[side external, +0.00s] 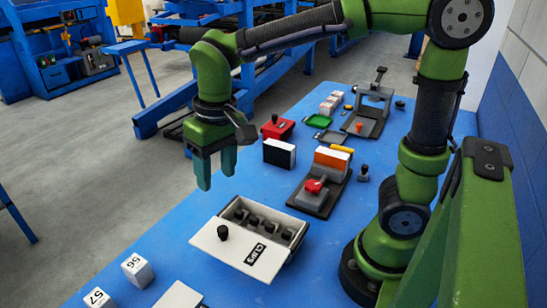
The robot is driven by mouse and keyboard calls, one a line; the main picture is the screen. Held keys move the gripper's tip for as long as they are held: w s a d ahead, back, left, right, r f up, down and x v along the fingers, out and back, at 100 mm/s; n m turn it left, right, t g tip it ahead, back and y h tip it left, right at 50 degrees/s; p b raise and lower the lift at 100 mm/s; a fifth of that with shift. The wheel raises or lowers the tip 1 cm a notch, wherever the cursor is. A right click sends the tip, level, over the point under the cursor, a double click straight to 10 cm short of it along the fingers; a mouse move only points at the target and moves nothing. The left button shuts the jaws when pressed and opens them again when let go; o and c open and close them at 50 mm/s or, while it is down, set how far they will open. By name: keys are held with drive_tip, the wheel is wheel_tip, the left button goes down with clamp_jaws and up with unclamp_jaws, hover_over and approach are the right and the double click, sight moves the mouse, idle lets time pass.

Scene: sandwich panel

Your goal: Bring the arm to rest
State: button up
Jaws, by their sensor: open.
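My gripper (216,171) hangs at the end of my green arm, its two teal fingers pointing down and apart. It is open, with nothing between the fingers. It is in the air above the left edge of the blue table (215,205), up and left of a white box (291,223). The box has several dark pieces inside, and its white lid (238,247) with a black knob lies partly off the opening.
A black-and-white block (279,153) and a red item (278,128) stand right of the gripper. A dark fixture with a red knob (314,186) and orange block (331,157) is farther right. White numbered cubes (137,271) stand front left. A grey fixture (372,108) is at the back.

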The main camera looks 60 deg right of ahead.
drive_tip(key=s+d+r+m+t+y, duration=0.1)
drive_tip(key=s+d+r+m+t, duration=0.1)
drive_tip(key=s+d+t, duration=0.4)
drive_tip(key=shift+s+d, duration=0.95)
